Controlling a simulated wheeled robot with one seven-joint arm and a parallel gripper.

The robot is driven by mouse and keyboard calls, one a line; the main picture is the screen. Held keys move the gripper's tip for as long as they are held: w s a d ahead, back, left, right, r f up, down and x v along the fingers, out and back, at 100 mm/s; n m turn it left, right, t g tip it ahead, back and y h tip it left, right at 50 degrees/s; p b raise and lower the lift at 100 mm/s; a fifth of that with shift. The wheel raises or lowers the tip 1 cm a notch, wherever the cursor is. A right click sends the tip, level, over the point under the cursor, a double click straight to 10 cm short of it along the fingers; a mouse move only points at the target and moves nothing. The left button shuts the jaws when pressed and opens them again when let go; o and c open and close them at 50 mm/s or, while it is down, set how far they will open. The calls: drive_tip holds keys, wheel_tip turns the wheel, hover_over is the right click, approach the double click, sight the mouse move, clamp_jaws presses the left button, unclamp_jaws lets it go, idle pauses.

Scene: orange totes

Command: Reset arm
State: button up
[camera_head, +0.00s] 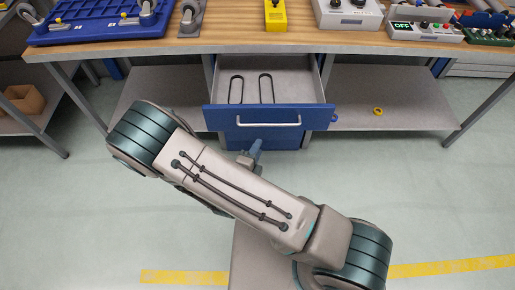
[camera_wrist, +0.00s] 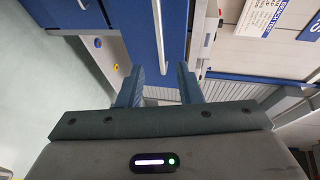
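My arm crosses the head view in front of the bench, bent, with its links hiding much of the floor. My gripper (camera_head: 254,150) shows small and partly hidden just below the drawer front. In the wrist view my gripper (camera_wrist: 160,80) has its two blue-grey fingers spread apart with nothing held between them. The pale drawer handle (camera_wrist: 160,40) lines up between the fingertips there, and in the head view the gripper appears apart from the handle (camera_head: 268,124).
The blue drawer (camera_head: 220,114) is pulled open, with two dark loops (camera_head: 236,90) inside. The wooden bench top (camera_head: 230,45) carries a blue tray (camera_head: 90,28), a yellow device (camera_head: 275,16) and grey boxes. A yellow ring (camera_head: 378,111) lies on the lower right shelf. Floor at left is clear.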

drive_tip(key=shift+a, duration=0.2)
drive_tip(key=s+d+r+m+g+h, duration=0.1)
drive_tip(key=d+r+m+g+h, duration=0.2)
drive_tip(key=d+r+m+g, duration=0.7)
drive_tip(key=s+d+r+m+g+h, duration=0.25)
drive_tip(key=d+r+m, duration=0.35)
drive_tip(key=m, duration=1)
drive_tip(key=s+d+r+m+y, duration=0.1)
drive_tip(key=s+r+m+y, duration=0.3)
drive_tip(key=m, duration=0.8)
drive_tip(key=s+d+r+m+y, duration=0.1)
drive_tip(key=s+r+m+y, duration=0.3)
drive_tip(key=r+m, duration=0.5)
drive_tip(key=m+y, duration=0.2)
drive_tip(key=m, duration=0.2)
drive_tip(key=shift+d+y, duration=0.35)
